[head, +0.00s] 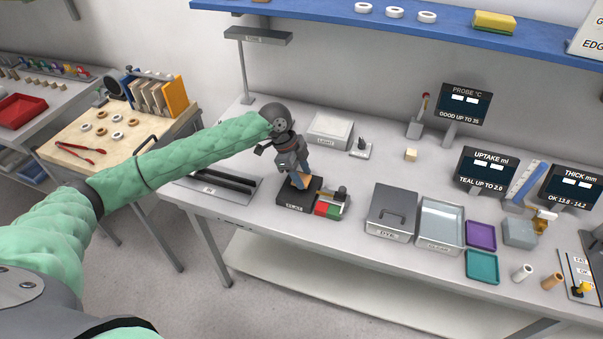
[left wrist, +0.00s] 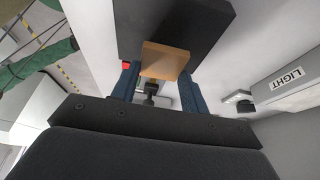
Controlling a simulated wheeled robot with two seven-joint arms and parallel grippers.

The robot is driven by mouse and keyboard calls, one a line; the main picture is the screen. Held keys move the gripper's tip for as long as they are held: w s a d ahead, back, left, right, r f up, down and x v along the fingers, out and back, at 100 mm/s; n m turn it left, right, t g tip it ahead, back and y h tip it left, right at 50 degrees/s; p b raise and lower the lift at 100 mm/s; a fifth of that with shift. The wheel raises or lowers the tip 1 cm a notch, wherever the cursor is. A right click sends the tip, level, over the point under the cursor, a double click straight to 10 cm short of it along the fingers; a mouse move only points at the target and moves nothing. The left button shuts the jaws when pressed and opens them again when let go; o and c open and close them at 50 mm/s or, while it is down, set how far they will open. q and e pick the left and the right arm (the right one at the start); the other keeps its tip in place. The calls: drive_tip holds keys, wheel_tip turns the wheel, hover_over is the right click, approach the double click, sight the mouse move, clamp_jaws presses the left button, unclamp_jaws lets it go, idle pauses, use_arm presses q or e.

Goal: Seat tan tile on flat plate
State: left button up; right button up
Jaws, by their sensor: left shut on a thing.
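The tan tile (left wrist: 165,62) is held between the blue fingers of my left gripper (left wrist: 160,85). In the head view the tile (head: 300,180) shows as a small orange-tan patch below the left gripper (head: 297,180). The gripper points down at a black flat-topped block (head: 291,202), which I take for the flat plate. In the left wrist view its dark face (left wrist: 165,18) lies just beyond the tile. I cannot tell whether tile and block touch. My right gripper is not in view.
A small tray with red and green patches (head: 328,211) stands close on the right of the black block. A lidded grey box (head: 391,209) and an open grey tray (head: 437,238) stand farther right. A light box (head: 330,130) is behind. A dark-slotted rack (head: 222,184) lies left.

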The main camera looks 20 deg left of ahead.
use_arm(q)
drive_tip(key=shift+f, duration=0.15)
drive_tip(key=shift+f, duration=1)
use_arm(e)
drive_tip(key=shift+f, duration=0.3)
use_arm(q)
drive_tip(key=shift+f+b, duration=0.3)
drive_tip(key=shift+f, duration=0.1)
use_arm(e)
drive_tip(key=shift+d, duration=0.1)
use_arm(q)
drive_tip(key=o, duration=1.1)
drive_tip(key=shift+c, duration=0.2)
drive_tip(key=shift+r, duration=0.1)
drive_tip(key=shift+a+r, duration=0.2)
drive_tip(key=shift+r, duration=0.05)
drive_tip(key=b+v, duration=0.2)
drive_tip(key=v, duration=0.3)
drive_tip(key=shift+a+r+b, duration=0.1)
drive_tip(key=shift+r+b, duration=0.2)
drive_tip(key=shift+a+r, duration=0.2)
drive_tip(key=shift+r, duration=0.45)
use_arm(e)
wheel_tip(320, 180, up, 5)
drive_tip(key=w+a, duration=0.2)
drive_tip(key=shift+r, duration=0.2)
